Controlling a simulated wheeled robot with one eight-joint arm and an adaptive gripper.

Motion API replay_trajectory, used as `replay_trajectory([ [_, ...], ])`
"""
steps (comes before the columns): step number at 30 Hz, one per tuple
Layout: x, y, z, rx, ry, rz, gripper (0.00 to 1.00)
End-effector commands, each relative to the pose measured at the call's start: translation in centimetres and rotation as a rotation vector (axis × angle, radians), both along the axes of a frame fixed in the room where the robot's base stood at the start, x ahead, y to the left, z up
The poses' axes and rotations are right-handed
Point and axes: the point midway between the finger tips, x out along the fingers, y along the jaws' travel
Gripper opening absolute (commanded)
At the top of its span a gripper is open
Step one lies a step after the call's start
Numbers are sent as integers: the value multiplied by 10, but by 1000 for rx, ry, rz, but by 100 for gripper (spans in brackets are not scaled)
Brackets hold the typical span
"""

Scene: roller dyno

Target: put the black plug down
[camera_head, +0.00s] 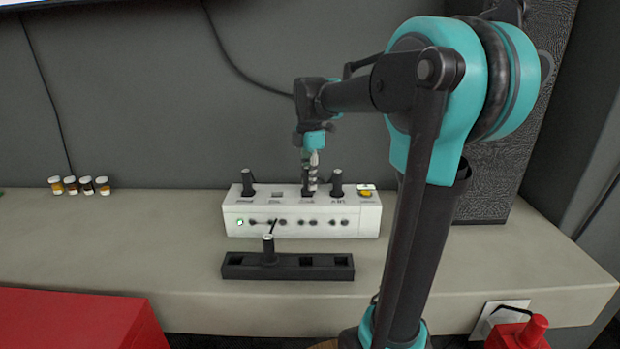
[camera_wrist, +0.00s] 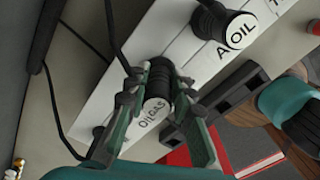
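The plug's lower end is hidden. I cannot tell how deep it sits.
A black rack (camera_head: 315,270) in front holds another plug (camera_head: 268,249). Small jars (camera_head: 86,186) stand at left. The bench between is clear.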

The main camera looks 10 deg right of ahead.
Motion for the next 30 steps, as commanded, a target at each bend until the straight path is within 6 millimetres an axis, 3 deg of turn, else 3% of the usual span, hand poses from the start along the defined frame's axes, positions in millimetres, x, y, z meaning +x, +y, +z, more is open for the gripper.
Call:
replay_trajectory([
  [5, 2, 0, 0, -1, -4, 0, 43],
  [17, 2, 0, 8, 0, -3, 0, 43],
  [30, 1, 0, 90, 0, -2, 0, 43],
])
